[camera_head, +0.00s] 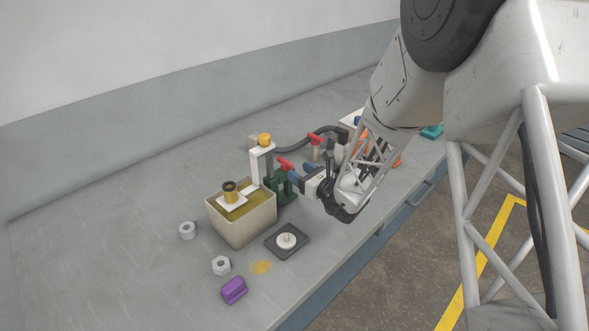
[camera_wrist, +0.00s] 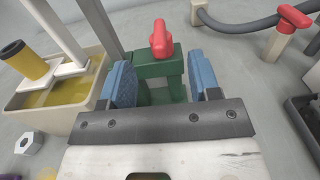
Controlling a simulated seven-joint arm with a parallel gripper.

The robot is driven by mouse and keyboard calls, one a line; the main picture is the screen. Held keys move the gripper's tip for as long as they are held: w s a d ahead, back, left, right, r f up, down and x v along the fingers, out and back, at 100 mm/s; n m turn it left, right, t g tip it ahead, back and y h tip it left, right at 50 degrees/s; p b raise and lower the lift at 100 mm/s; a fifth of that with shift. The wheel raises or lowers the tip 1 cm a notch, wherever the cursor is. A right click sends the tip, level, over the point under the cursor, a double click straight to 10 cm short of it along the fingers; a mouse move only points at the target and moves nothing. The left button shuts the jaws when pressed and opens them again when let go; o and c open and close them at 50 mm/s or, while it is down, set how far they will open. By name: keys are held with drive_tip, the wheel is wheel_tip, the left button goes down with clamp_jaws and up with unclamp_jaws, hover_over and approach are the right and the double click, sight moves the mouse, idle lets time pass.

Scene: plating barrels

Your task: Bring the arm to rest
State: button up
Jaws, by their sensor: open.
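My gripper (camera_wrist: 163,88) is open, with its two blue finger pads apart and nothing seen between them but the view of a green block with a red handle (camera_wrist: 158,70) beyond. In the head view my gripper (camera_head: 296,180) is low over the bench, to the right of the tank. The green block (camera_head: 279,190) with its red handle (camera_head: 285,164) stands just beyond the fingers. I cannot tell whether the fingers touch it.
A beige tank (camera_head: 243,228) of yellow liquid holds a yellow-black barrel (camera_head: 230,190). Nearby are two nuts (camera_head: 187,230), a purple piece (camera_head: 234,290), a dark pad (camera_head: 275,250) with a white disc, and a grey hose (camera_head: 300,146). The bench's left side is clear.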

drive_tip(key=shift+s+d, duration=0.25)
idle(0.4)
drive_tip(key=s+r+n+g, duration=0.6)
drive_tip(key=s+r+n, duration=0.15)
drive_tip(key=s, duration=0.35)
drive_tip(key=s+r+n+g, duration=0.5)
drive_tip(key=s+r+n, duration=0.1)
drive_tip(key=s+n, duration=0.35)
drive_tip(key=s+d+r+n+h, duration=0.2)
drive_tip(key=s+d+n+h, duration=0.3)
drive_tip(key=s+d, duration=0.3)
drive_tip(key=s+d+r+n+h, duration=0.3)
drive_tip(key=s+d+n+h, duration=0.2)
drive_tip(key=s, duration=0.7)
drive_tip(key=d+h, duration=0.2)
drive_tip(key=shift+d+r+t+h, duration=0.15)
drive_tip(key=shift+d+t+h, duration=0.15)
drive_tip(key=shift+d+h, duration=0.1)
